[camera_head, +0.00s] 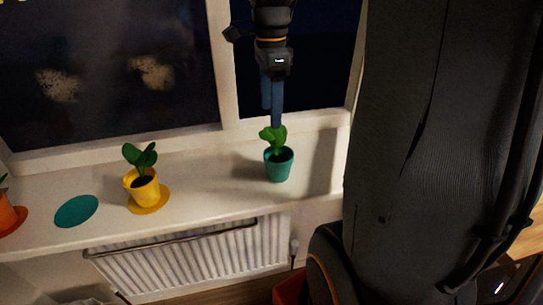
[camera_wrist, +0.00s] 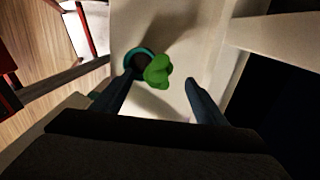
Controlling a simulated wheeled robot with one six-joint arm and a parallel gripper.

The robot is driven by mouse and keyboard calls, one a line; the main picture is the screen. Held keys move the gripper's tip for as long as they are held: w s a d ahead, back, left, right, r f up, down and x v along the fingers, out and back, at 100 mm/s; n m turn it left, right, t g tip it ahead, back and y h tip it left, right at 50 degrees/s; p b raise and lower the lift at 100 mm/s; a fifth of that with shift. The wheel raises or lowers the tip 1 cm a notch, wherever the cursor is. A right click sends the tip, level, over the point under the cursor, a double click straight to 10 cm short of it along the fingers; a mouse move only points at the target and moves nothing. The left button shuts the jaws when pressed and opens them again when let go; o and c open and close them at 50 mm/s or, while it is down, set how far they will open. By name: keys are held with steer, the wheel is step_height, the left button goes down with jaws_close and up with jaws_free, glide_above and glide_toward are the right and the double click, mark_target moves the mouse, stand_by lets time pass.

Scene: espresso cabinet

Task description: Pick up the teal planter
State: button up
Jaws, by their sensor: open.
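The teal planter (camera_head: 279,168) stands upright on the white windowsill, toward its right end, with a green leafy plant in it. In the wrist view the teal planter's rim (camera_wrist: 130,66) shows as a ring, with dark soil and green leaves inside, partly covered by the leaves. My gripper (camera_head: 275,122) hangs above and just behind the planter in the head view, its blue fingers pointing down. In the wrist view my gripper (camera_wrist: 157,80) has its fingers spread wide, with the leaves beyond and between the tips. Nothing is held. Whether a finger touches the leaves is unclear.
A bare teal disc (camera_head: 76,211) lies farther left, then an orange planter (camera_head: 8,216) at the picture edge. The window frame (camera_head: 150,140) rises behind; a radiator (camera_head: 190,262) is below.

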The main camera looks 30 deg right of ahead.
mark_target(277, 154)
step_height(277, 154, down, 3)
steer(key=shift+r+p, duration=0.2)
steer(key=shift+p, duration=0.15)
steer(key=shift+d+f+p, duration=0.25)
steer(key=shift+f+p, duration=0.15)
steer(key=shift+f, duration=0.8)
steer(key=shift+d+f+p, duration=0.2)
steer(key=shift+f+p, duration=0.2)
steer(key=shift+f, duration=0.8)
jaws_close()
